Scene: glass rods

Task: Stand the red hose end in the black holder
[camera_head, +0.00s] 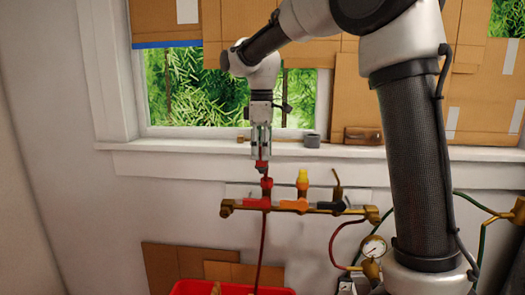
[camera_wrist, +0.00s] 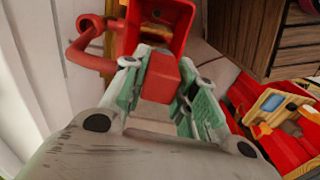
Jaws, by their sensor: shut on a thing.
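My gripper (camera_head: 262,157) points down in front of the window sill and is shut on a red hose end (camera_head: 262,167). In the wrist view, the green-padded fingers (camera_wrist: 162,95) close on both sides of its red block (camera_wrist: 161,77). The held piece is above a red fitting (camera_head: 266,184) on the brass manifold bar; I cannot tell whether they touch. A red hose (camera_head: 262,250) hangs below the bar, and its link to the held piece is unclear. A dark grey cylinder (camera_head: 312,141), perhaps the black holder, stands on the sill, right of my gripper.
The manifold (camera_head: 325,211) carries orange and dark levers and a yellow cap (camera_head: 302,177). A gauge (camera_head: 373,247) hangs at its right. A brown box (camera_head: 362,135) sits on the sill. A red crate (camera_head: 190,287) with items stands below. Cardboard leans on the wall.

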